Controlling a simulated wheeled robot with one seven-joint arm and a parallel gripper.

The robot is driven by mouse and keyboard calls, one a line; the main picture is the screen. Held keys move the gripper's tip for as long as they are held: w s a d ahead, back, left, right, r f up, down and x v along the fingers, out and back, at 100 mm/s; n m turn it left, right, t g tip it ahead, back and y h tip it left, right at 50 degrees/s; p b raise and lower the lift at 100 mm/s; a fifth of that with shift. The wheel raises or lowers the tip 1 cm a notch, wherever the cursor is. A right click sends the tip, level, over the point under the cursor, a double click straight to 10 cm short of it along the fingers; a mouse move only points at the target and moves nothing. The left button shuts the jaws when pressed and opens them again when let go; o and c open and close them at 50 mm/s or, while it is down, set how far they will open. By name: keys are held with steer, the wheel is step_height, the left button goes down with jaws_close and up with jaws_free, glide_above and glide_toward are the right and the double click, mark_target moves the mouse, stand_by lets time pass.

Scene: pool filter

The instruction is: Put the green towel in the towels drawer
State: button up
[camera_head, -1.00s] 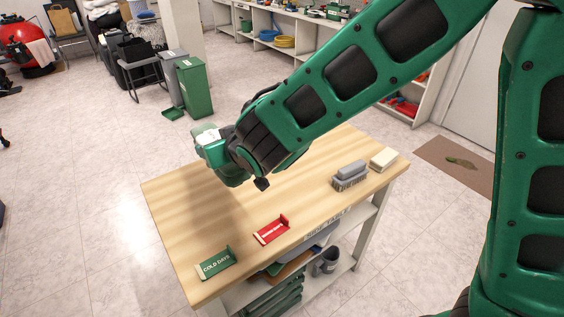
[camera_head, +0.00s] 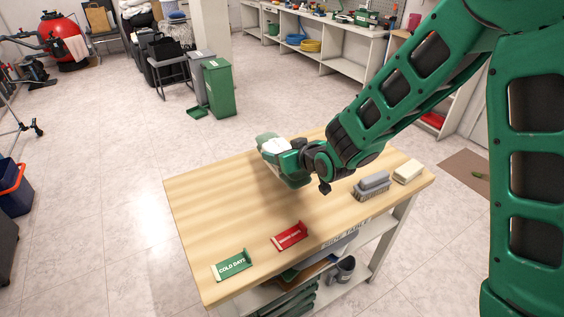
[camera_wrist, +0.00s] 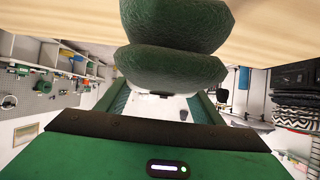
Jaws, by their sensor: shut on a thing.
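The green towel (camera_wrist: 175,42) is a thick folded roll, filling the upper middle of the wrist view. My gripper (camera_wrist: 163,100) is shut on it, with a finger to each side. In the head view my gripper (camera_head: 281,160) is above the back edge of the wooden side table. A pale green bit of the towel (camera_head: 266,138) shows at its end; the rest is hidden by the gripper. No drawer marked for towels can be made out.
The side table (camera_head: 215,205) bears a green "COLD DAYS" sign (camera_head: 232,265), a red sign (camera_head: 290,237), a grey brush (camera_head: 372,186) and a pale block (camera_head: 408,171). A green bin (camera_head: 219,88) stands behind. The floor to the left is mostly open.

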step_height(320, 180, down, 4)
steer(key=shift+r, duration=0.2)
steer(key=o, duration=1.3)
